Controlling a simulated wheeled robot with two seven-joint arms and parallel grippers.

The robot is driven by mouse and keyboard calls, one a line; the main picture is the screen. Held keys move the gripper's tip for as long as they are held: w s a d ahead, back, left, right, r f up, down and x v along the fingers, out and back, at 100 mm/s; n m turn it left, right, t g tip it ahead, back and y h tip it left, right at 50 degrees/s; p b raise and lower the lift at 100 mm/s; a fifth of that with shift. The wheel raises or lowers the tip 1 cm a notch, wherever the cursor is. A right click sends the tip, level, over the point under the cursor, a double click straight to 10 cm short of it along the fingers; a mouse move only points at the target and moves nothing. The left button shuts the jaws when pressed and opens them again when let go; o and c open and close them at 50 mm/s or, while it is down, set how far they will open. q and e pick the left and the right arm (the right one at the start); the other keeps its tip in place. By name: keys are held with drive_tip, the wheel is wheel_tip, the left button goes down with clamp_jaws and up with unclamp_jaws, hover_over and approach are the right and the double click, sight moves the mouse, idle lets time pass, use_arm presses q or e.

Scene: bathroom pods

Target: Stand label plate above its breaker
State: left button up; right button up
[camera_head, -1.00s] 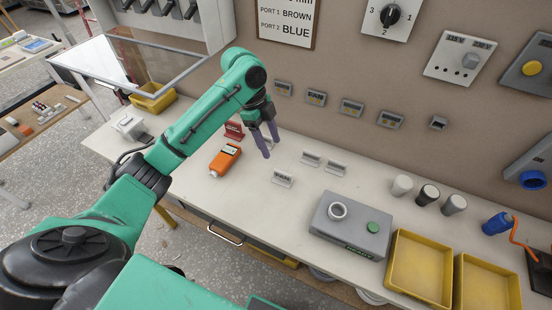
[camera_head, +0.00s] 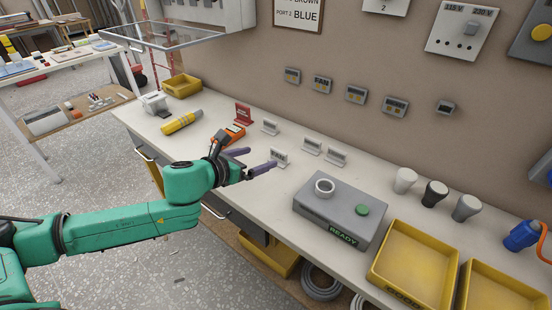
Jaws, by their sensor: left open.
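Several small pale label plates stand on the bench: a front one (camera_head: 279,158), one at the back left (camera_head: 270,127), and two further right, one (camera_head: 311,147) and another (camera_head: 335,157). Their lettering is too small to read. Breakers are on the wall behind: one (camera_head: 292,75), a second (camera_head: 322,84), a third (camera_head: 355,94) and a fourth (camera_head: 395,106). My left gripper (camera_head: 262,159) is open, its purple fingers spread and pointing right. The fingertips are close to the front plate; I cannot tell whether they touch it. My right gripper is not in view.
A grey box marked READY (camera_head: 338,215) with a white ring and green button stands right of the plates. Yellow trays (camera_head: 415,258) lie further right. An orange device (camera_head: 228,136), a red stand (camera_head: 243,114) and a yellow tool (camera_head: 181,122) are to the left.

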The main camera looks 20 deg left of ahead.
sight(278, 152)
use_arm(q)
drive_tip(key=x, duration=1)
drive_tip(key=shift+w+d+p, duration=0.1)
drive_tip(key=shift+d+p, duration=0.2)
drive_tip(key=shift+d, duration=0.05)
drive_tip(key=shift+r, duration=0.15)
drive_tip(key=c, duration=1.4)
